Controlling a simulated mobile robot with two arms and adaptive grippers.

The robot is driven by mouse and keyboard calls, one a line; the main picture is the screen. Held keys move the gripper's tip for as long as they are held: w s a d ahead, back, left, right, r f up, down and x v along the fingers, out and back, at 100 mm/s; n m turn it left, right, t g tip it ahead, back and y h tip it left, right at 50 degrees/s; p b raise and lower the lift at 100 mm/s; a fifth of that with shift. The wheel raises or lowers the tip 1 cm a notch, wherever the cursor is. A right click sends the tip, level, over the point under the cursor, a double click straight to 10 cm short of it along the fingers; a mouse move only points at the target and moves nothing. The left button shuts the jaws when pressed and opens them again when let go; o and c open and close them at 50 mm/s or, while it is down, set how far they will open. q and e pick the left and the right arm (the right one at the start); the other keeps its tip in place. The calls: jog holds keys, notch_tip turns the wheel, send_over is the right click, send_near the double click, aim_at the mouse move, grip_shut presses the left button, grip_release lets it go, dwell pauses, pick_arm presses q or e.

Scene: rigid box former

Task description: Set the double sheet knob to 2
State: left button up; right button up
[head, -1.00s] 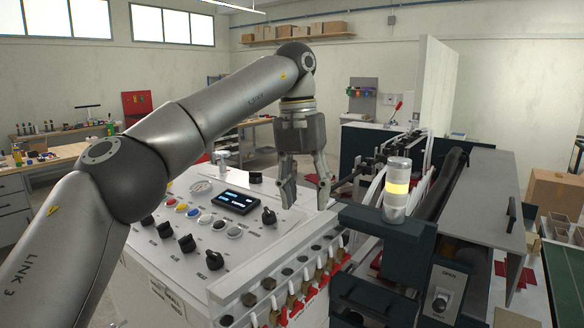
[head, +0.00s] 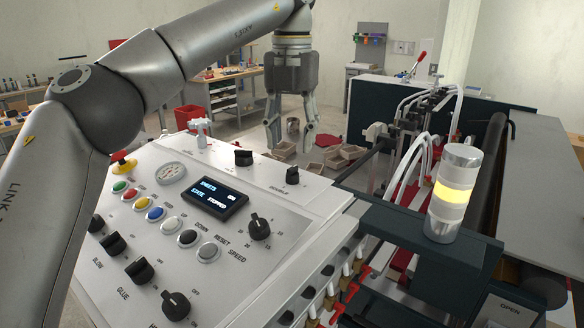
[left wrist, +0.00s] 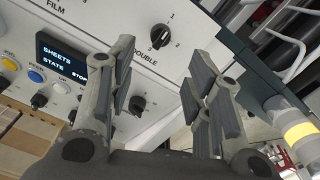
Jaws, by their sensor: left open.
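The double sheet knob (head: 292,175) is a small black knob near the far right corner of the white control panel (head: 150,232). It also shows in the left wrist view (left wrist: 160,37), beside the word DOUBLE, with small digits around it. I cannot tell its setting surely. My left gripper (head: 290,138) is open and empty, pointing down. In the head view its fingertips appear just above and beyond the knob, apart from it. In the left wrist view the knob lies between the two fingers, beyond their tips. My right gripper is in neither view.
The speed knob (head: 260,226) and a lit display (head: 215,197) reading STOPPED are nearby. Another black knob (head: 243,157) stands left of the double knob. A beacon lamp (head: 453,195) with a yellow band and hoses stand to the right.

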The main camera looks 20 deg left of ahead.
aim_at(292, 168)
pick_arm(q)
jog(key=f, duration=0.1)
jog(key=w+f, duration=0.1)
jog(key=f, duration=0.1)
jog(key=shift+a+f, duration=0.2)
jog(key=shift+f, duration=0.05)
notch_tip(292, 168, down, 2)
jog(key=shift+w+d+f+p, duration=0.1)
jog(key=shift+w+f+p, duration=0.1)
jog(key=shift+p, duration=0.15)
jog(key=shift+s+f, duration=0.15)
jog(key=shift+f, duration=0.2)
jog(key=shift+s+f, duration=0.1)
jog(key=shift+f, duration=0.35)
jog(key=c, duration=0.5)
grip_shut()
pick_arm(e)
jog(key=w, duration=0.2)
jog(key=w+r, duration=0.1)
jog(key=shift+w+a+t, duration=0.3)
